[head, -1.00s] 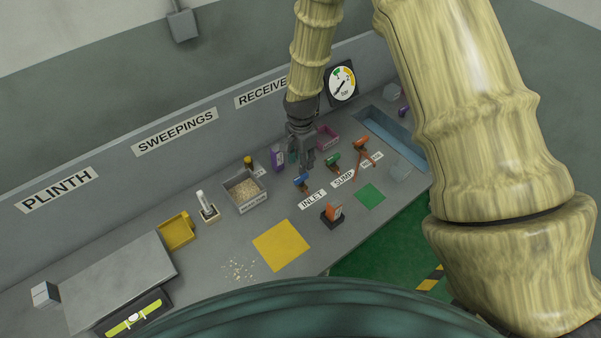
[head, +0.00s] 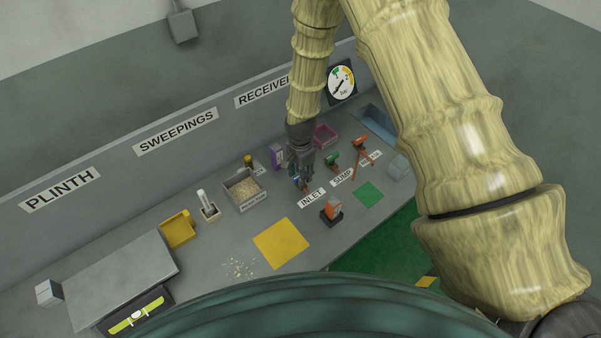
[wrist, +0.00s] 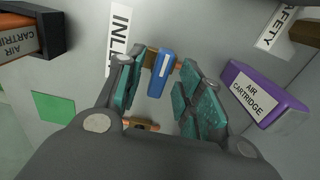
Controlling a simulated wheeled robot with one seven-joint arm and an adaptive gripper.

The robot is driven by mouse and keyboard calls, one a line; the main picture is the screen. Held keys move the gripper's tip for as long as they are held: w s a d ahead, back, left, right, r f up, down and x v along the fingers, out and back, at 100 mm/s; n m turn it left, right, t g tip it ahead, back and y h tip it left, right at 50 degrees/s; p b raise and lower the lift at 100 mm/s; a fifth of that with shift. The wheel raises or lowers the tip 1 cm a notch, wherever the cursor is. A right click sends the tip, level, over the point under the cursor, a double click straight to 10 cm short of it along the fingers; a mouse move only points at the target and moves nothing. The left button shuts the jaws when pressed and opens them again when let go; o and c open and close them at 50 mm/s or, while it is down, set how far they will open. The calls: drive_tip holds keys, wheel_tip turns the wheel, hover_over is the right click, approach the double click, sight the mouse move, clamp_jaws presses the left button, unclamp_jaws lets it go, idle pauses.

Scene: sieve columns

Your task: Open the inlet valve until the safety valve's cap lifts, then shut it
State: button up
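The inlet valve's blue handle (wrist: 161,72) shows in the wrist view between my gripper's fingers, with brass-coloured fittings at its upper end. My gripper (head: 301,183) is open around the handle and points down at it beside the INLET label (head: 311,198). I see a gap between the handle and each finger pad. In the head view the gripper hides most of the handle. The safety valve (head: 248,160) is a small yellow-capped post behind the grain box. Whether its cap is lifted is too small to tell. The pressure gauge (head: 341,84) is on the back wall, its needle toward the lower left.
A purple air cartridge (wrist: 262,94) stands close to the right finger. The green-handled sump valve (head: 332,158) and an orange-handled valve (head: 360,142) are to the right. An orange cartridge (head: 332,207) sits in a dark holder in front. The yellow mat (head: 281,244) is bare.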

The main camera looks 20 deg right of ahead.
drive_tip(key=shift+c, duration=0.2)
clamp_jaws()
drive_tip(key=n, duration=0.4)
drive_tip(key=shift+n, duration=0.3)
drive_tip(key=n, duration=0.4)
drive_tip(key=shift+n+b, duration=0.3)
drive_tip(key=n, duration=0.4)
drive_tip(key=shift+n, duration=2)
